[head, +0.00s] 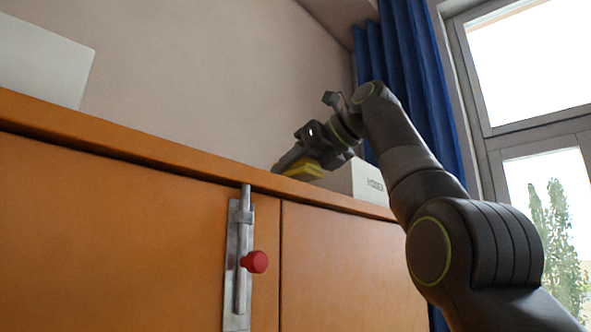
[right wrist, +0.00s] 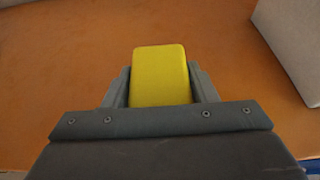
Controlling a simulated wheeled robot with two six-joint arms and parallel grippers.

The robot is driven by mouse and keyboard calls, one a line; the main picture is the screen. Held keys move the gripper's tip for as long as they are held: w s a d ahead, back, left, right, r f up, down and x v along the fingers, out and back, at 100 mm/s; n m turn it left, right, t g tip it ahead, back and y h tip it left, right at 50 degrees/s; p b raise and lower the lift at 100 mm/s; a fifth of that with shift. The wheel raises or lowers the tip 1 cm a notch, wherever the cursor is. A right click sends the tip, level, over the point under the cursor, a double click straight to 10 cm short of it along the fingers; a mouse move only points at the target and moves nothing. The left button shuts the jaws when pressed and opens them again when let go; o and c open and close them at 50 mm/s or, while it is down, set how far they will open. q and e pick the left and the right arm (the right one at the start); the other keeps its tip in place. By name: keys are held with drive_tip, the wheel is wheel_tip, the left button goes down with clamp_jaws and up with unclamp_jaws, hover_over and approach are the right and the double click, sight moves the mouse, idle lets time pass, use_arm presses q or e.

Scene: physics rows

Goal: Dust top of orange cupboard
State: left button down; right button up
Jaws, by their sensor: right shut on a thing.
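The orange cupboard (head: 130,210) fills the lower left of the head view, and I see it from below its top edge. Its orange top surface (right wrist: 70,70) fills most of the right wrist view. My right gripper (head: 292,165) reaches over the front edge of the top. It is shut on a yellow block-shaped duster (right wrist: 160,75), held between both fingers in the right wrist view. The duster also shows in the head view (head: 303,172), low at the cupboard top. I cannot tell whether it touches the surface. My left gripper is in neither view.
A white box with lettering (head: 358,182) stands on the cupboard top just right of my right gripper; a white box side shows in the right wrist view (right wrist: 295,45). Another white box (head: 42,60) stands far left. A metal bolt with a red knob (head: 254,262) is on the front.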

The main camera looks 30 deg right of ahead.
sight(316, 169)
drive_tip(key=shift+s+d+f+b, duration=0.1)
drive_tip(key=shift+s+d+b, duration=0.2)
drive_tip(key=shift+s+b, duration=0.35)
drive_tip(key=shift+s+d+b, duration=0.35)
drive_tip(key=shift+s, duration=0.5)
drive_tip(key=shift+s+d+b, duration=0.3)
drive_tip(key=shift+s, duration=0.6)
drive_tip(key=shift+s+d+b, duration=0.35)
drive_tip(key=shift+s, duration=0.5)
drive_tip(key=s+d+b, duration=0.2)
drive_tip(key=s+d, duration=0.1)
drive_tip(key=s, duration=0.5)
drive_tip(key=shift+s+d, duration=0.2)
drive_tip(key=shift+s, duration=0.05)
